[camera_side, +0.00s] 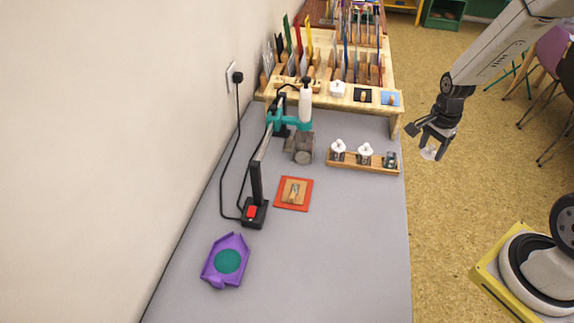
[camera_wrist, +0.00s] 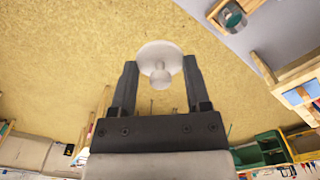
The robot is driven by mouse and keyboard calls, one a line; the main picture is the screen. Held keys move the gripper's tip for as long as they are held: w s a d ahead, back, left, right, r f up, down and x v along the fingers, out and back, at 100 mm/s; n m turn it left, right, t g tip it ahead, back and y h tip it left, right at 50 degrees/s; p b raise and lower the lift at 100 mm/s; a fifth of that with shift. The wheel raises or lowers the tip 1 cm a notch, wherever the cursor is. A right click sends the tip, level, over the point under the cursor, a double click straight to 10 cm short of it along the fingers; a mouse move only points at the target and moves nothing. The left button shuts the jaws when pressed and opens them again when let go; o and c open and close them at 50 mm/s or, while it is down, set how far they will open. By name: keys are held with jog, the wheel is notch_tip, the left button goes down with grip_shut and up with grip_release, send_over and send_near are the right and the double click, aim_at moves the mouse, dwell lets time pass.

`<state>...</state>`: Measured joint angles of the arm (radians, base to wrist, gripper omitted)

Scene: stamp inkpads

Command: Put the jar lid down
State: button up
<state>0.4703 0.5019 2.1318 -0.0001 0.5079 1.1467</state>
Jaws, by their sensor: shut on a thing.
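My gripper (camera_side: 434,143) is shut on a white jar lid (camera_side: 428,153), out past the table's right edge with floor below. In the wrist view the lid (camera_wrist: 158,52) is a round pale disc, and its knob points toward my gripper (camera_wrist: 160,68) between the two fingers. A wooden jar rack (camera_side: 351,163) stands near the table's right edge. At its right end is a jar without a lid (camera_side: 390,160), dark green inside; it also shows at the top right of the wrist view (camera_wrist: 232,16). The lid is apart from rack and table.
Two white-lidded jars (camera_side: 338,150) (camera_side: 365,154) stand in the rack. Behind is a wooden shelf (camera_side: 345,103) with stamps and upright tools. The table's front right (camera_side: 340,260) is clear.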

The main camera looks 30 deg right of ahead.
jog(key=shift+w, duration=0.1)
jog(key=w+a+f, duration=0.2)
jog(key=w+a, duration=0.1)
jog(key=a, duration=0.4)
jog(key=w+a+f+h, duration=0.1)
jog(key=w+a+f, duration=0.1)
jog(key=a, duration=0.5)
jog(key=shift+w+f+n, duration=0.3)
jog(key=shift+w+f, duration=0.05)
jog(key=shift+w, duration=0.5)
jog(key=shift+w+a+f, duration=0.15)
jog(key=shift+a+f, duration=0.05)
jog(key=shift+a, duration=0.4)
jog(key=w+f, duration=0.2)
jog(key=w, duration=0.2)
jog(key=w+f, duration=0.3)
jog(key=w, duration=0.1)
jog(key=w+f, duration=0.3)
jog(key=w, duration=0.1)
jog(key=shift+w+d+f, duration=0.2)
jog(key=shift+w+f, duration=0.05)
jog(key=shift+w, duration=0.05)
jog(key=shift+w+f, duration=0.5)
